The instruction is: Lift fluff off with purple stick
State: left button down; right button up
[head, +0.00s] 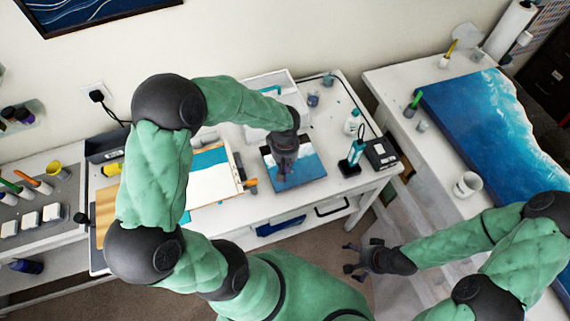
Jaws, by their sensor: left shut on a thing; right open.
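A small blue and white resin panel (310,168) lies flat on the white desk, in the middle of the view. My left gripper (284,176) points down over the left part of this panel. It is shut on what seems to be the purple stick, mostly hidden by the fingers and hard to make out. I cannot tell whether its tip touches the panel. The fluff is too small or hidden to see. My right gripper (350,258) is open and empty, low in front of the desk's right end.
A teal bottle (356,152) and a black box (380,153) stand right of the panel. A white bottle (352,122) is behind. A framed blue and white piece (212,178) lies left. A large blue panel (485,135) covers the right table, beside a white mug (467,185).

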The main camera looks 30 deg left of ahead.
pick_arm(q)
jog(key=shift+r, duration=0.1)
dwell(0.3)
jog(key=shift+r+p, duration=1.6)
jog(key=shift+r, duration=1.3)
pick_arm(e)
notch_tip(320, 180, up, 3)
jog(key=shift+r, duration=0.1)
